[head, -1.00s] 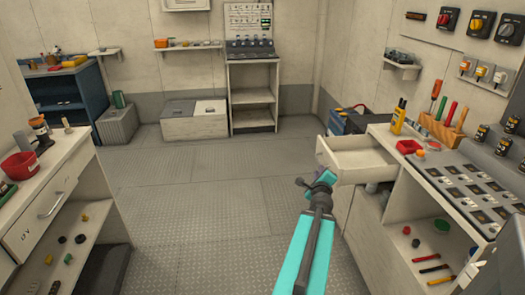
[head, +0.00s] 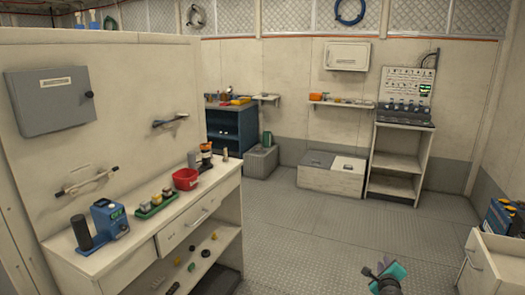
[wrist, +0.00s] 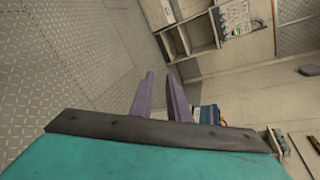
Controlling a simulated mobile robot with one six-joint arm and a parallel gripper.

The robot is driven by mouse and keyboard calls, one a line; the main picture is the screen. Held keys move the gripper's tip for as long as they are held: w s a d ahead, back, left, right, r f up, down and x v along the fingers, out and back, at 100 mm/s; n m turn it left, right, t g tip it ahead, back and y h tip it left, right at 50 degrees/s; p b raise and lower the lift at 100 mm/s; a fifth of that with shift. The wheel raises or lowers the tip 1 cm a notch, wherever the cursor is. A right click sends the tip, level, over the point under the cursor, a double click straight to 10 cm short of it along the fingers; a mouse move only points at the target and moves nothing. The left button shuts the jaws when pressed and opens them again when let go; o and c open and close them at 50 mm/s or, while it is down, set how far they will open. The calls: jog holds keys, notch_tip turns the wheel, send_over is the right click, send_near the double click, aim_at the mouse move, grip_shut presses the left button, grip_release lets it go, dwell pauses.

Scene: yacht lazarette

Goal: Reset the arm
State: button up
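My gripper (wrist: 161,76) shows in the wrist view as two purple fingers standing apart. Nothing is held between them. Beyond the fingers are the floor, a white open shelf unit and a pale wall, seen tilted. In the head view, only a short dark and teal part of my arm shows at the bottom edge, right of the middle, above the floor. I cannot make out the fingers clearly there.
A workbench (head: 140,245) with a red bowl (head: 185,179) stands at the left. A drawer cabinet (head: 490,262) stands at the right edge. The grey floor (head: 320,235) between them is clear. A shelf unit (head: 398,162) and low box (head: 330,175) stand at the back.

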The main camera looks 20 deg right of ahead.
jog(key=w+a+f+n+y, duration=0.2)
jog(key=w+a+f, duration=0.2)
jog(key=a, duration=0.4)
jog(key=w+a+f+n+t+y, duration=0.1)
jog(key=w+a+f+n+y, duration=0.15)
jog(key=w+a+f, duration=0.4)
jog(key=w+a+f+n+y, duration=0.1)
jog(key=w+a+n+y, duration=0.15)
jog(key=a, duration=0.65)
jog(key=s+a+f+n+g+y+p, duration=0.1)
jog(key=a+f+n+y, duration=0.4)
jog(key=a, duration=0.7)
jog(key=a+f+n+g+p, duration=0.1)
jog(key=a+f+n+g, duration=0.15)
jog(key=a+f, duration=0.75)
jog(key=s+a+f+n+g+y, duration=0.1)
jog(key=s+a+f+n+g, duration=0.2)
jog(key=s+a+n, duration=0.35)
jog(key=s+a+f+n+g+y, duration=0.1)
jog(key=s+a+f+n+g, duration=0.2)
jog(key=s+a, duration=0.65)
jog(key=s+d+n+g+h, duration=0.2)
jog(key=s+n+g, duration=0.1)
jog(key=s, duration=0.5)
jog(key=s+d+f+n+g+h, duration=0.1)
jog(key=s+d+n+g, duration=0.1)
jog(key=s+n, duration=0.4)
jog(key=shift+s+n+g+h, duration=0.3)
jog(key=shift+s+g+h, duration=0.1)
jog(key=shift+s+g, duration=0.5)
